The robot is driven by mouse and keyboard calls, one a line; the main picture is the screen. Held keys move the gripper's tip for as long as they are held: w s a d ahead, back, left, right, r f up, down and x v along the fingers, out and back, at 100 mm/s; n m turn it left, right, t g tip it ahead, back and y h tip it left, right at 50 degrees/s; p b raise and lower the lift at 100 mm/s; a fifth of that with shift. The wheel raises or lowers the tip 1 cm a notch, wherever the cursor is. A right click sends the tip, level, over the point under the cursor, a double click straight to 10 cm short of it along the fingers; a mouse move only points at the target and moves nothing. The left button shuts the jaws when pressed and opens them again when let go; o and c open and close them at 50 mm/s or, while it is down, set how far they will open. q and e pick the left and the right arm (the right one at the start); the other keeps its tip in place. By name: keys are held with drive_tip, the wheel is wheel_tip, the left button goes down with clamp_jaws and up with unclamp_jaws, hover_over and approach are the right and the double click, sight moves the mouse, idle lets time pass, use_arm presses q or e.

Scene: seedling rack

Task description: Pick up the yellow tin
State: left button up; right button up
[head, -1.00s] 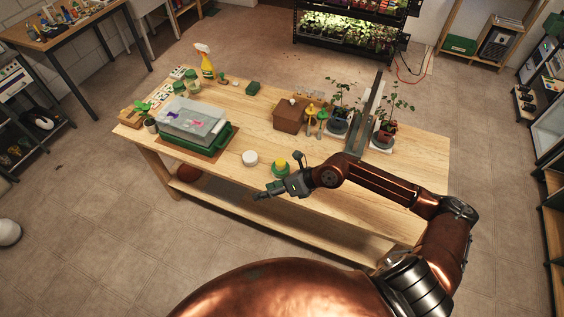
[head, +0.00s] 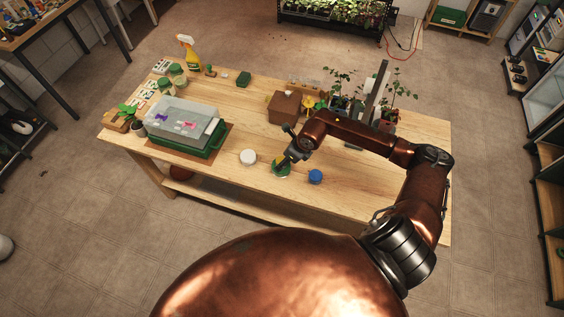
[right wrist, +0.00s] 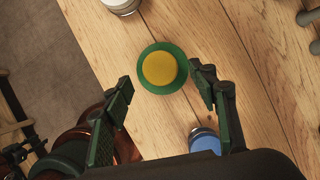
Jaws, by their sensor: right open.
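The yellow tin (right wrist: 159,68) is round and sits on a green saucer (right wrist: 146,83) on the wooden table. In the head view my right gripper mostly hides the tin, and part of the green saucer (head: 283,174) shows. My right gripper (right wrist: 165,88) is open, its fingers apart on either side below the tin in the right wrist view. Nothing is between the fingertips that I can see as held. In the head view the right gripper (head: 282,163) is over the saucer.
A blue-topped tin (head: 315,176) stands right of the saucer, close to my right gripper in the wrist view. A white tin (head: 248,157) stands to its left. A green tray (head: 207,149) with a clear lid is farther left. A brown box (head: 284,107) stands behind.

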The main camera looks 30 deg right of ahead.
sight(281, 160)
drive_tip(key=shift+w+a+f, duration=0.25)
drive_tip(key=shift+w+f, duration=0.6)
drive_tip(key=shift+f, duration=0.05)
drive_tip(key=shift+w+a+f, duration=0.1)
drive_tip(key=shift+w+f, duration=0.25)
drive_tip(key=shift+f, duration=0.1)
drive_tip(key=shift+s+r, duration=0.1)
drive_tip(key=shift+s, duration=0.3)
drive_tip(key=shift+w, duration=0.15)
drive_tip(key=shift+c, duration=0.5)
drive_tip(key=c, duration=0.6)
drive_tip(key=shift+c, duration=1)
drive_tip(key=c, duration=0.3)
drive_tip(key=shift+c, duration=0.2)
use_arm(q)
drive_tip(key=shift+t, duration=0.3)
drive_tip(key=w, duration=0.4)
drive_tip(key=shift+w+r, duration=0.1)
drive_tip(key=shift+w, duration=0.25)
use_arm(e)
drive_tip(key=shift+r, duration=0.1)
